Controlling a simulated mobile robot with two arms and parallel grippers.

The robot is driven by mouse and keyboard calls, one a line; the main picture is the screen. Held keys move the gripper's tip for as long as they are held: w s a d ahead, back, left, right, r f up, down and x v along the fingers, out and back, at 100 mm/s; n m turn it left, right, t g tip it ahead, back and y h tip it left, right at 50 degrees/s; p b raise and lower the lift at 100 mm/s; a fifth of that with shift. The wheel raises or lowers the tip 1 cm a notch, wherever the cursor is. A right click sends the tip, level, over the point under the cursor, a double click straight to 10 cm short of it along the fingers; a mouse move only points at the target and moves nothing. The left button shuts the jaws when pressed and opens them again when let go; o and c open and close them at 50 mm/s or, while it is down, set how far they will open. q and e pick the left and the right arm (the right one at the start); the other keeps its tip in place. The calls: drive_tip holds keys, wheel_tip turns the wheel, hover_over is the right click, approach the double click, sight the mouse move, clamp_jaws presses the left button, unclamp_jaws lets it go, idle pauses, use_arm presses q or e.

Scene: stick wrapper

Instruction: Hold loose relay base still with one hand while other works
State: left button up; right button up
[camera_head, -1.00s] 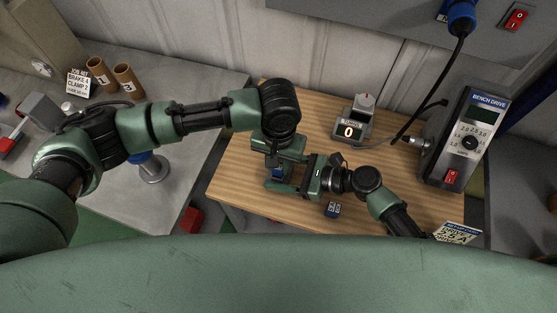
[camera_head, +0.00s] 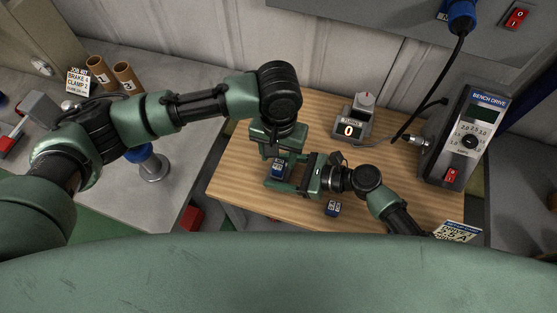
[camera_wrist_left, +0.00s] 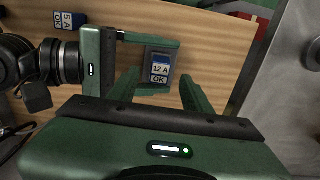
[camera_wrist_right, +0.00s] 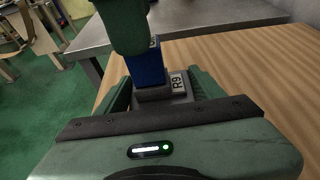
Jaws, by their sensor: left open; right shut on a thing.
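A blue relay (camera_head: 278,166), labelled "12 A OK" in the left wrist view (camera_wrist_left: 160,70), stands upright on a grey relay base (camera_wrist_right: 178,88) marked "R9". My right gripper (camera_head: 286,182) is shut on the base, one finger on each side, near the table's left part. My left gripper (camera_wrist_left: 160,98) is open and points down from above the relay. One of its fingers shows close to the relay in the right wrist view (camera_wrist_right: 126,28). The seam between relay and base is partly hidden, so I cannot tell how deep the relay sits.
Another blue relay (camera_head: 332,208), marked "5 A OK", lies near the front edge of the wooden table (camera_head: 235,165). A grey device (camera_head: 353,122) reading "0" stands at the back. The bench drive (camera_head: 467,138) stands right, its cable nearby. Brown tubes (camera_head: 124,76) stand on the left bench.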

use_arm(q)
wheel_tip(320, 180, up, 8)
idle(0.5)
use_arm(e)
drive_tip(key=o, duration=1.7)
use_arm(q)
drive_tip(key=shift+f, duration=0.1)
use_arm(e)
drive_tip(key=v, duration=1.1)
drive_tip(key=shift+s+d+r, duration=0.15)
drive_tip(key=shift+d+r, duration=0.05)
drive_tip(key=shift+d, duration=0.1)
use_arm(q)
wheel_tip(320, 180, up, 6)
drive_tip(key=p, duration=0.6)
hover_over(279, 164)
drive_tip(key=shift+f, duration=0.15)
use_arm(e)
drive_tip(key=d+r, duration=0.1)
drive_tip(key=r, duration=0.1)
drive_tip(key=s+d+r, duration=0.1)
drive_tip(key=d+r, duration=0.2)
drive_tip(key=shift+s+d+r, duration=0.25)
drive_tip(key=shift+d+r, duration=0.1)
drive_tip(key=shift+r, duration=0.05)
